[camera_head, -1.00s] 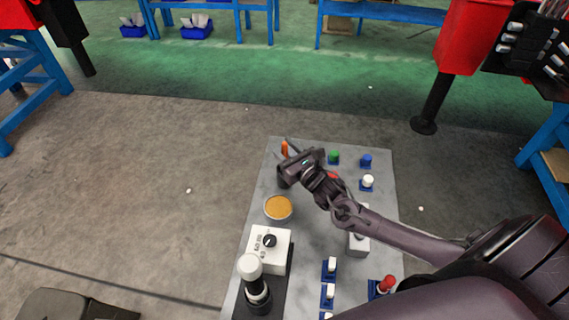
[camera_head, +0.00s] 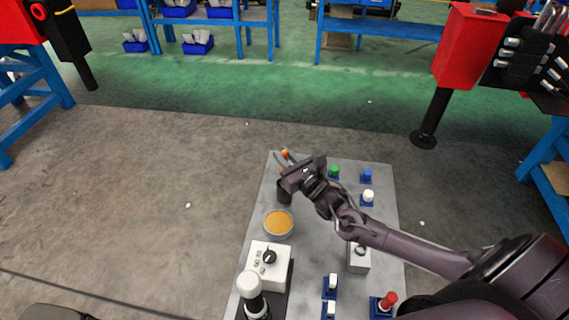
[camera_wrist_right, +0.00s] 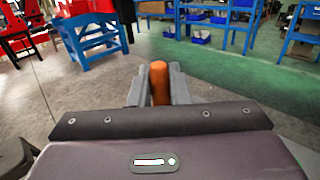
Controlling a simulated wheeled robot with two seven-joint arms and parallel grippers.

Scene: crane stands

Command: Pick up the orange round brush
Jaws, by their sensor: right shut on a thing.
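The orange round brush (camera_head: 285,153) is at the far left part of the grey panel in the head view. In the right wrist view the orange brush (camera_wrist_right: 160,82) stands between the two fingers. My right gripper (camera_head: 283,161) is shut on it, and its fingers (camera_wrist_right: 159,84) flank the orange part on both sides. A dark cup-like holder (camera_head: 284,196) is just below the gripper in the head view. The lower part of the brush is hidden by the gripper. My left gripper is not in view.
The grey panel (camera_head: 311,215) carries a round dish of orange-yellow material (camera_head: 278,223), a white box with a dark knob (camera_head: 268,265), a white-topped black post (camera_head: 251,292) and green (camera_head: 334,171), blue (camera_head: 367,175) and white (camera_head: 368,196) buttons. The floor left of the panel is clear.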

